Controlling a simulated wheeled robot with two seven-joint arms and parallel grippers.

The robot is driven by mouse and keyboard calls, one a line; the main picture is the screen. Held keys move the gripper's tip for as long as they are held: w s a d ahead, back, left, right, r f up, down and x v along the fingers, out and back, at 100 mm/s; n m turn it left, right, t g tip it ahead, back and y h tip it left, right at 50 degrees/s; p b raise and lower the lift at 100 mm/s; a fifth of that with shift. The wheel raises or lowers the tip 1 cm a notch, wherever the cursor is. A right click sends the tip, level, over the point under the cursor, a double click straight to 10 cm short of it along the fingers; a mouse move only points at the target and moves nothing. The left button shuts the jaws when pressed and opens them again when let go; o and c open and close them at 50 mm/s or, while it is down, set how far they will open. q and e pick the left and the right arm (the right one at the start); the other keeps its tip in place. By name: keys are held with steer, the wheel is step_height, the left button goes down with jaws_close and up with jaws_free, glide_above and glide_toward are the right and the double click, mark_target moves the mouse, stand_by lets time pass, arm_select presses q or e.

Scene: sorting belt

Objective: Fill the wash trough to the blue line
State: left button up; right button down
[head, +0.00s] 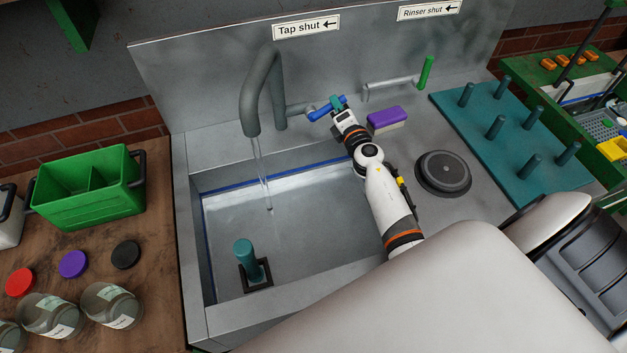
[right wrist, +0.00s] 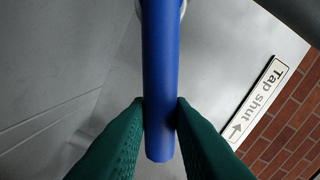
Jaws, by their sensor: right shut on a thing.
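The wash trough (head: 196,318) is a grey metal basin with a blue line (head: 215,186) around its inside wall. A thin stream of water (head: 262,172) falls from the grey spout (head: 262,75) into it. The water surface looks close below the blue line; the exact gap is hard to tell. A teal-handled plug (head: 245,254) stands upright in a dark square frame near the trough's front left. My right gripper (head: 335,106) is shut on the blue tap lever (head: 317,114); the right wrist view shows the lever (right wrist: 160,85) between both green fingers (right wrist: 160,120). My left gripper is out of view.
Right of the tap are a green-handled rinser lever (head: 426,72), a purple sponge (head: 386,117), a round dark disc (head: 443,172) and a teal peg board (head: 515,165). A green crate (head: 90,208) and jars stand left.

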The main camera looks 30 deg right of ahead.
steer(key=shift+a, duration=0.15)
steer(key=shift+a+r+n+p, duration=0.2)
steer(key=shift+r+n+p, duration=0.25)
steer(key=shift+n, duration=0.15)
steer(key=shift+w+a+r+n+p, duration=0.1)
steer(key=shift+a+r+n+p, duration=0.2)
steer(key=shift+n, duration=0.5)
steer(key=n+p, duration=0.1)
steer(key=a+r+n, duration=0.1)
steer(key=n, duration=0.1)
steer(key=shift+w+a+p, duration=0.2)
steer(key=shift+p, duration=0.15)
steer(key=shift+r, duration=0.1)
